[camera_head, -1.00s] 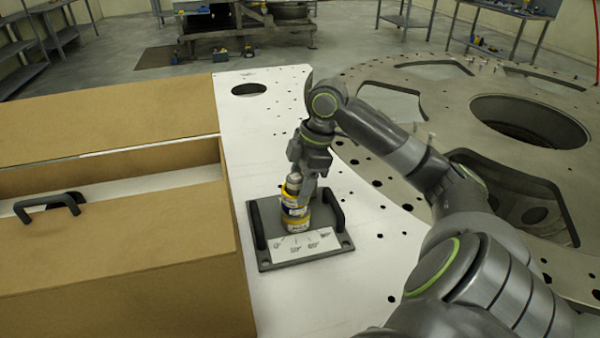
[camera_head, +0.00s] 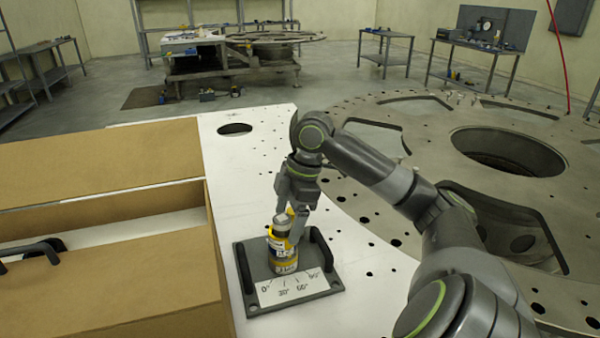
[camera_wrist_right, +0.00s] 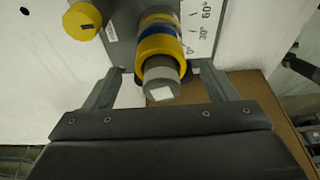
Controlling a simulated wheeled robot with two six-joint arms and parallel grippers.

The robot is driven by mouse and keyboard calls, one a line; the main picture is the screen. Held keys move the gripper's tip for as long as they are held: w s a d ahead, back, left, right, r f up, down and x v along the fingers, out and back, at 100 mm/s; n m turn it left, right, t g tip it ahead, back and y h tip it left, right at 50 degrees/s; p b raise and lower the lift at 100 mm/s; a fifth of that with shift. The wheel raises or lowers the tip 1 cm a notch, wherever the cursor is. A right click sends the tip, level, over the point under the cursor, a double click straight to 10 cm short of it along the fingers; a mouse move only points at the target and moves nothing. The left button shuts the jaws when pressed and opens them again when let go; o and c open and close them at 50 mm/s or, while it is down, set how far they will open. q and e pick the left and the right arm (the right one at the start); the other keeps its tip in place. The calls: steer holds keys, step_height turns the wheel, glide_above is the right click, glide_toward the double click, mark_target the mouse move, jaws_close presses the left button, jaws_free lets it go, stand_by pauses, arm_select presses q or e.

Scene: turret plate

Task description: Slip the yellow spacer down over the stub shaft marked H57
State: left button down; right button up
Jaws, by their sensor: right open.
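A shaft with a grey top stands on a dark plate (camera_head: 250,297) with handles. Yellow rings, with a blue and pale band between them, sit around it. The upper yellow ring (camera_head: 276,240) is just below the shaft's grey top (camera_head: 283,219); in the right wrist view this ring (camera_wrist_right: 160,46) shows too. My right gripper (camera_head: 294,220) is open at the shaft's top, its fingers (camera_wrist_right: 158,88) apart on either side and not visibly touching it. I cannot read H57. My left gripper is out of view.
An angle scale card (camera_head: 293,287) lies on the plate's near edge. Cardboard boxes (camera_head: 110,270) stand close on the left, with a black handle (camera_head: 38,248). A large drilled metal disc (camera_head: 400,115) lies to the right. White tabletop is clear behind the plate.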

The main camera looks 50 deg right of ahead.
steer(key=v, duration=1.5)
steer(key=shift+r+b, duration=0.3)
steer(key=shift+r, duration=0.05)
steer(key=shift+f, duration=0.1)
